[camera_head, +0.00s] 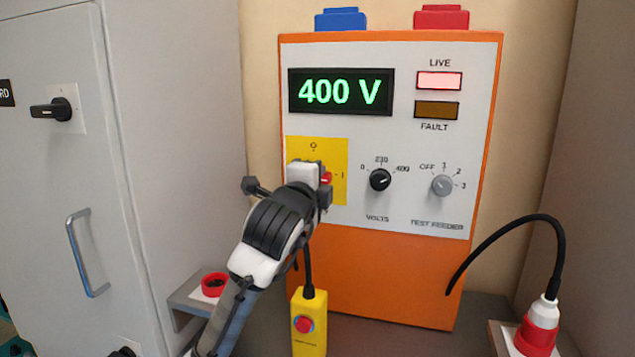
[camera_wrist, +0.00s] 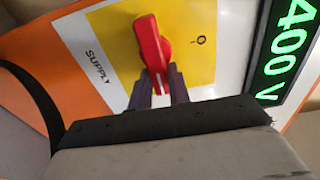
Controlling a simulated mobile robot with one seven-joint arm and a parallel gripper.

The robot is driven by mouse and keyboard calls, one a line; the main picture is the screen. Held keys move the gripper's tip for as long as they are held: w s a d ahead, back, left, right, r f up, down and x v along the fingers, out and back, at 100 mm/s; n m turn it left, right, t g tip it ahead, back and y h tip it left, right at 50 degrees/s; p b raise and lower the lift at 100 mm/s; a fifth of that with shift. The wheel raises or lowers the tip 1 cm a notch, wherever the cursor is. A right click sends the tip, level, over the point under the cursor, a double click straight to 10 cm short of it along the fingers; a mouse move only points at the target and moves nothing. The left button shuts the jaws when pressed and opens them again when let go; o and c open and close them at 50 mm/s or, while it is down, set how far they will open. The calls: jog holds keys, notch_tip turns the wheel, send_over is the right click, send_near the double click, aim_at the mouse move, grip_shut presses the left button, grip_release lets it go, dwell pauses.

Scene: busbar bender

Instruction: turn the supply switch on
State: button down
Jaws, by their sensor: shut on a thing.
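The supply switch has a red handle on a yellow plate (camera_head: 335,155). In the head view only a small part of the red handle (camera_head: 326,179) shows, beside the I mark; my gripper (camera_head: 319,187) hides the rest. In the wrist view the red handle (camera_wrist: 150,45) lies between the two dark fingers of my gripper (camera_wrist: 159,83), which is shut on its lower end. The O mark sits above the switch in the head view. The handle lies about level, toward the I mark. The display (camera_head: 340,92) reads 400 V and the LIVE lamp (camera_head: 439,81) is lit.
The FAULT lamp (camera_head: 437,110) is dark amber. The volts knob (camera_head: 380,180) and test feeder knob (camera_head: 442,186) are right of the switch. A yellow pendant with a red button (camera_head: 308,322) hangs below. A grey cabinet (camera_head: 180,150) stands close on the left.

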dwell(0.3)
jog(key=c, duration=1.3)
grip_release()
jog(key=shift+s, duration=0.1)
jog(key=b+v, duration=0.2)
jog(key=v, duration=1.1)
jog(key=shift+s+a, duration=0.1)
jog(key=shift+s, duration=0.2)
